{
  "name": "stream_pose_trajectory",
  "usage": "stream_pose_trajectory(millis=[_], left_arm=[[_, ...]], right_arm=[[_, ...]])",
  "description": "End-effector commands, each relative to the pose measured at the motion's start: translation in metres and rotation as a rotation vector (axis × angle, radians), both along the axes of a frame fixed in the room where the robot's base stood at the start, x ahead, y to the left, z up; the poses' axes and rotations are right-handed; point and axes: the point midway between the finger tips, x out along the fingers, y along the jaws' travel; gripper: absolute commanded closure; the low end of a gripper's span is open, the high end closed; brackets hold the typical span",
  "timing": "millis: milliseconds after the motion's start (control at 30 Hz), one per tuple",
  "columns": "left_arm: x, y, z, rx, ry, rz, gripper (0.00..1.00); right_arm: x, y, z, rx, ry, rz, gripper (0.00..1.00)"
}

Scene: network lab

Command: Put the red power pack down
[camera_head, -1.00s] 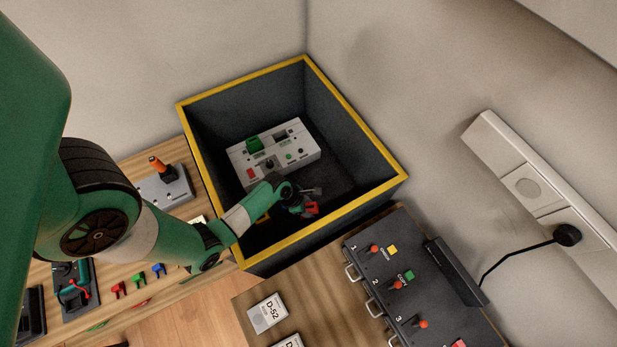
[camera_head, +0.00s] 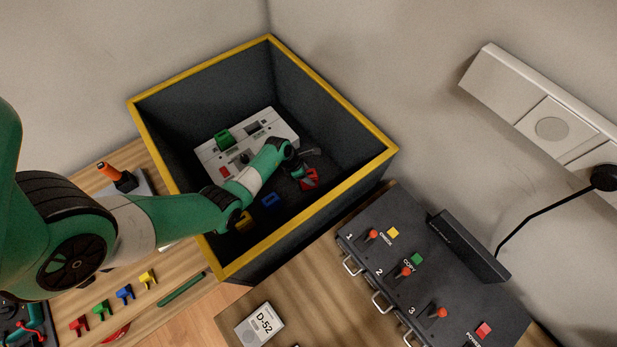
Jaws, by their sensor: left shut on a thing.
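The red power pack (camera_head: 310,183) is in the jaws of my left gripper (camera_head: 306,172), inside the dark box with the yellow rim (camera_head: 333,90). My left arm reaches over the box's near left rim. The gripper is shut on the pack, low in the box near its right inner wall. I cannot tell whether the pack touches the floor of the box. My right gripper is not in view.
A pale device (camera_head: 273,122) with a green block (camera_head: 224,138) lies in the box. A blue block (camera_head: 269,200) and a yellow block (camera_head: 243,222) are nearer the front. A black switch panel (camera_head: 425,275) and D-52 card (camera_head: 259,325) are outside, on wood.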

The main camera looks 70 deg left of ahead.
Motion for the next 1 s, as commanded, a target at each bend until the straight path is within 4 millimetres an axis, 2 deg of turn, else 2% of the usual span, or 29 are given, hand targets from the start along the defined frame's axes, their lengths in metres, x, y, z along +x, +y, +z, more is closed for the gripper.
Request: stream_pose_trajectory(millis=[167, 367, 733, 767, 900, 1000], left_arm=[[0.003, 0.003, -0.005, 0.002, -0.002, 0.001, 1.00], [0.004, 0.005, -0.037, 0.001, -0.001, 0.000, 1.00], [0.004, 0.004, -0.040, 0.001, -0.001, 0.000, 1.00], [0.004, 0.004, -0.039, 0.001, 0.000, 0.000, 0.40], [0.004, 0.004, -0.039, 0.000, 0.000, 0.000, 0.15], [0.004, 0.004, -0.039, 0.000, 0.000, 0.000, 0.15]], right_arm=[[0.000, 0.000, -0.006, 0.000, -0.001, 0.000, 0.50], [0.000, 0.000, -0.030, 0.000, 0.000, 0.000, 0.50], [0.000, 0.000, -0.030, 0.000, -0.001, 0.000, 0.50], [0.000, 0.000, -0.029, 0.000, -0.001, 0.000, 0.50], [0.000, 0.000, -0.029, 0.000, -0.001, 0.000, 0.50], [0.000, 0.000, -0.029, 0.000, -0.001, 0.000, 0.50]])
